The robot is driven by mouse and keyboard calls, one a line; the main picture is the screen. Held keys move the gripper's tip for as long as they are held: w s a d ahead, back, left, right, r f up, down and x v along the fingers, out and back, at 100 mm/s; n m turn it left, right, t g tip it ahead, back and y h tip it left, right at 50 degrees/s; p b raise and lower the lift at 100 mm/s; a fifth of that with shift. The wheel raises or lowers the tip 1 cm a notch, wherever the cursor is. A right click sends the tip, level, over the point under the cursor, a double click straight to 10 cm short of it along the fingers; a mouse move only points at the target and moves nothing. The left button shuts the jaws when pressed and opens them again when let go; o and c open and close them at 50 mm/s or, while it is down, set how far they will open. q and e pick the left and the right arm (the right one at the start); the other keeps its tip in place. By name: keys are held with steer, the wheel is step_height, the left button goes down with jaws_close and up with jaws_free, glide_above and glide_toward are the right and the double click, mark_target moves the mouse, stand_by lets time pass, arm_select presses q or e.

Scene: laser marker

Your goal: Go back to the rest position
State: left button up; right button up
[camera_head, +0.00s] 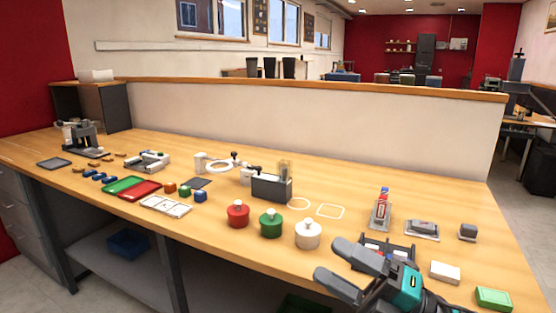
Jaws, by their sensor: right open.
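My right gripper (345,262) reaches in from the bottom right, over the front edge of the wooden workbench (340,175). Its two dark fingers point left and stand apart, with nothing seen between them. The gripper partly hides a dark rack (400,247) behind it. My left gripper is not in view.
Red (238,213), green (271,224) and white (308,234) knobbed pots stand near the front edge, left of my right gripper. A white block (446,272) and a green block (493,298) lie to its right. A low wall (300,118) backs the bench.

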steer(key=s+d+f+m+t+h+p, duration=0.1)
steer(key=d+f+m+t+h, duration=0.25)
steer(key=f+m+h, duration=0.65)
steer(key=s+d+f+m+t+h+p, duration=0.2)
steer(key=d+f+m+t+h, duration=0.25)
steer(key=m, duration=0.85)
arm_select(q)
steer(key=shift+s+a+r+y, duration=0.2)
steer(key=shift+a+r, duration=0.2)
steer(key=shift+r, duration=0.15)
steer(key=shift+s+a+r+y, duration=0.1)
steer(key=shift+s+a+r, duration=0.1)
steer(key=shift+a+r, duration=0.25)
arm_select(e)
steer(key=s+f+m+g+h, duration=0.3)
steer(key=s+f+m+g, duration=0.3)
steer(key=s+f, duration=0.4)
step_height(320, 180, down, 3)
steer(key=shift+s+d+m, duration=0.2)
steer(key=shift+s+m, duration=0.15)
steer(key=shift+m, duration=0.15)
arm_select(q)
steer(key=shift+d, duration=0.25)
arm_select(e)
steer(key=shift+h, duration=0.25)
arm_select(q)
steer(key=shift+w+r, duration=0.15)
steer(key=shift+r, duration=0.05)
